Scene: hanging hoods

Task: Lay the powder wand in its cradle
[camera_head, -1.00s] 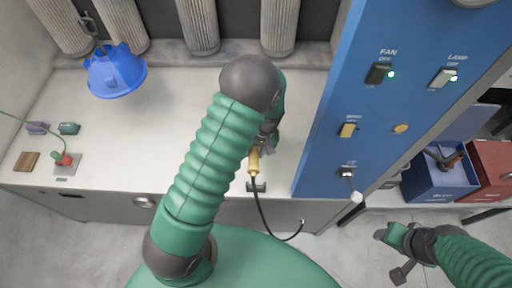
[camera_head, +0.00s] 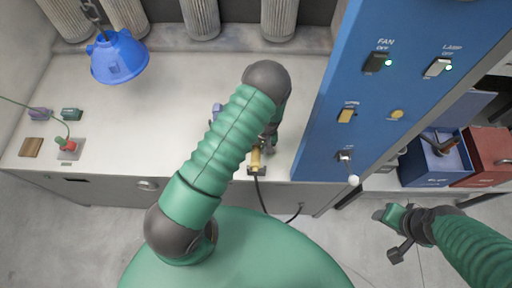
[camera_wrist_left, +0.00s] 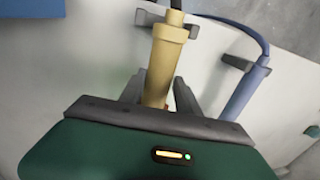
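The yellow powder wand (camera_head: 256,158) is at the bench's front edge, its dark cord hanging down in front. In the left wrist view the wand (camera_wrist_left: 161,65) has its narrow neck between the two prongs of a dark cradle (camera_wrist_left: 147,17). My left gripper (camera_wrist_left: 161,78) is around the wand's body, one finger on each side, with slim gaps showing. Its fingers are mostly hidden by my arm in the head view (camera_head: 268,140). My right gripper (camera_head: 387,232) is open and empty, over the floor at the lower right.
A blue wand (camera_wrist_left: 245,88) with a blue hose lies beside a second dark bracket (camera_wrist_left: 237,62). A blue switch panel (camera_head: 345,85) stands right of the cradle. A blue hood (camera_head: 118,57) hangs at back left. The bench (camera_head: 150,110) is clear in the middle.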

